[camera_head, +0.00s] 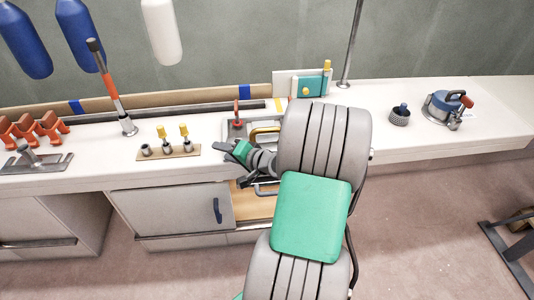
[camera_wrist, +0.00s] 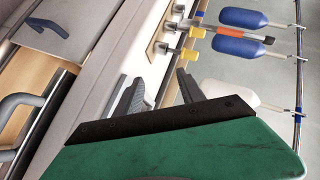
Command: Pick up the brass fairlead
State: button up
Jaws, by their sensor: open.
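In the head view a brass-coloured curved piece (camera_head: 264,131) shows at a grey-rimmed recess in the bench, partly behind my arm. I cannot tell whether it is the brass fairlead; no other clear candidate shows. My gripper (camera_head: 228,166) is at the bench's front edge, to the left of and nearer than that piece. It also shows in the wrist view (camera_wrist: 160,86), with its two dark fingers apart and nothing visible between them. The brass-coloured piece is not clearly seen in the wrist view.
A wooden board (camera_head: 187,153) with yellow-topped fittings lies left of my gripper. An orange-handled lever (camera_head: 112,88) stands behind it. Orange holders (camera_head: 35,131) are at far left. A blue-and-grey device (camera_head: 445,106) and a dark knurled part (camera_head: 399,117) stand right, with clear bench around them.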

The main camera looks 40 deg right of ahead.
aim_at(269, 132)
jog(key=s+d+f+m+t+h+b, duration=0.1)
jog(key=s+d+m+h, duration=0.15)
jog(key=d, duration=0.25)
jog(key=s+d+m+t+h, duration=0.1)
jog(key=s+d+m+h, duration=0.1)
jog(key=d+m, duration=0.25)
jog(key=s+d+f+m+t+h+b, duration=0.1)
jog(key=s+d+m+t+h, duration=0.15)
jog(key=d, duration=0.35)
jog(key=shift+g+h, duration=0.3)
jog(key=shift+g, duration=0.15)
jog(key=x, duration=0.7)
jog(key=shift+w+r+p, duration=0.3)
jog(key=shift+r+p, duration=0.05)
jog(key=shift+p, duration=0.05)
grip_shut()
jog(key=shift+r, duration=0.1)
